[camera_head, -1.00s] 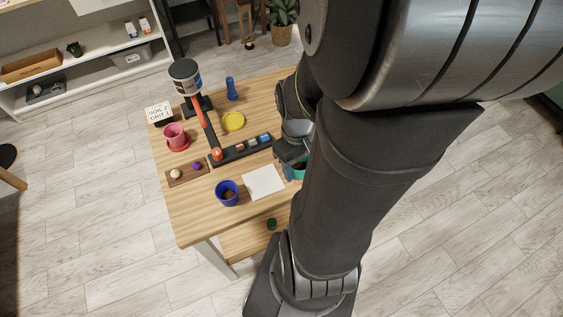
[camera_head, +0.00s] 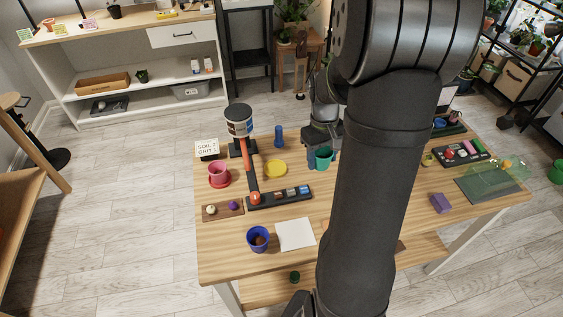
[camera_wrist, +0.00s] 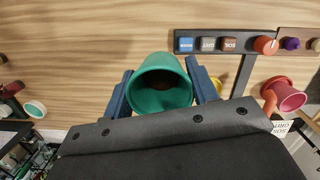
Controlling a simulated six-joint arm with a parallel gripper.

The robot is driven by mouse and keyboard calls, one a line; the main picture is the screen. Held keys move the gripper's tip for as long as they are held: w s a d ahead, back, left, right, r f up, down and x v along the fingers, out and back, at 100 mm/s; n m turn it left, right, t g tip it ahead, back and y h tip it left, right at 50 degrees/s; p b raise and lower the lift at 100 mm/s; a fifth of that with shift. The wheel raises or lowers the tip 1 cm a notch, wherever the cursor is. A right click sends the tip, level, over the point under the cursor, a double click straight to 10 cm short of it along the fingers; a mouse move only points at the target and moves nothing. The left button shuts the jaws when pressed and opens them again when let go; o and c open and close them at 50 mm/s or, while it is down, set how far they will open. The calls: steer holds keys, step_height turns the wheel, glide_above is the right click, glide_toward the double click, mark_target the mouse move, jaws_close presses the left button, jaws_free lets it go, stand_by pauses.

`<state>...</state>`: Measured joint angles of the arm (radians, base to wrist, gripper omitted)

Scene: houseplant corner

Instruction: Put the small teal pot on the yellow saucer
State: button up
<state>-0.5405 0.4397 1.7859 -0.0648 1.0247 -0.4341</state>
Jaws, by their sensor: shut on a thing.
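The small teal pot (camera_head: 323,157) is held by my gripper (camera_head: 318,150) to the right of the yellow saucer in the head view. In the wrist view my gripper (camera_wrist: 163,88) has one finger on each side of the teal pot (camera_wrist: 158,68), whose dark inside faces the camera. The yellow saucer (camera_head: 275,168) lies empty on the table, left of the pot. In the wrist view a small yellow part of it shows at the lower right, mostly hidden by my gripper body. Whether the pot touches the table cannot be told.
A black strip with coloured blocks (camera_head: 290,193) lies in front of the saucer. A blue bottle (camera_head: 278,136) stands behind it. A white sheet (camera_head: 295,234) lies at the front.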

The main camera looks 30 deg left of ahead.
steer(key=w+a+f, duration=0.1)
steer(key=w+a, duration=0.2)
steer(key=a, duration=0.2)
glide_above(276, 170)
step_height(276, 170, down, 7)
steer(key=shift+w+a+r, duration=0.1)
steer(key=shift+a, duration=0.05)
steer(key=shift+f, duration=1.95)
steer(key=shift+f, duration=0.1)
